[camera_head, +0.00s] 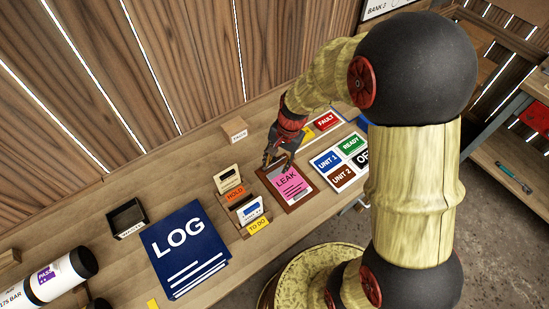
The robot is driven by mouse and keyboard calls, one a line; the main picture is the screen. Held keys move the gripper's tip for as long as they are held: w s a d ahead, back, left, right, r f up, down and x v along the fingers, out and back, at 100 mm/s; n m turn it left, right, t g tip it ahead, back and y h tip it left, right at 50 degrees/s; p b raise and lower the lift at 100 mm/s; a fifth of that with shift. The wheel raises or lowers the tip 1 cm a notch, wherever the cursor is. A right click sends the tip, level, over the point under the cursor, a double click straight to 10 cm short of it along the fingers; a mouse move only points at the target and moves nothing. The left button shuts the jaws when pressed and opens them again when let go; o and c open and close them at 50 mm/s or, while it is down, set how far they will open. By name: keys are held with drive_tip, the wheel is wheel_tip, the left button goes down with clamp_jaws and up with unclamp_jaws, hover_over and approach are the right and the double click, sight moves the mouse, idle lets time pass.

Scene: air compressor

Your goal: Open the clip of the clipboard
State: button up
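The clipboard (297,206) is a brown board with a pink sheet marked LEAK, lying flat on the wooden bench. Its clip is at the far edge, mostly hidden by my gripper. My gripper (277,165) is over the clipboard's far left end, pointing down. Its two dark fingers look spread, with a gap between them. Nothing shows held in it. I cannot tell whether the fingers touch the clip.
A card holder (242,222) with HOLD and TO DO labels stands close left of the clipboard. A white board (340,162) with UNIT and READY tags lies to the right. A blue LOG book (186,248), a black tray (126,218) and a TAGS block (236,132) are also on the bench.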

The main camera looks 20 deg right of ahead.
sight(274, 159)
drive_tip(key=w+f+m+t+b, duration=0.1)
drive_tip(key=w+f, duration=0.1)
drive_tip(key=f, duration=0.1)
drive_tip(key=w+d+f+m+t+b, duration=0.1)
drive_tip(key=w+f+m, duration=0.1)
drive_tip(key=w+f+m+h+b, duration=0.1)
drive_tip(key=w+f+m, duration=0.1)
drive_tip(key=w+f, duration=0.1)
drive_tip(key=shift+d+f+t, duration=0.15)
drive_tip(key=shift+f+t, duration=0.15)
drive_tip(key=shift+t, duration=0.1)
drive_tip(key=shift+c, duration=0.9)
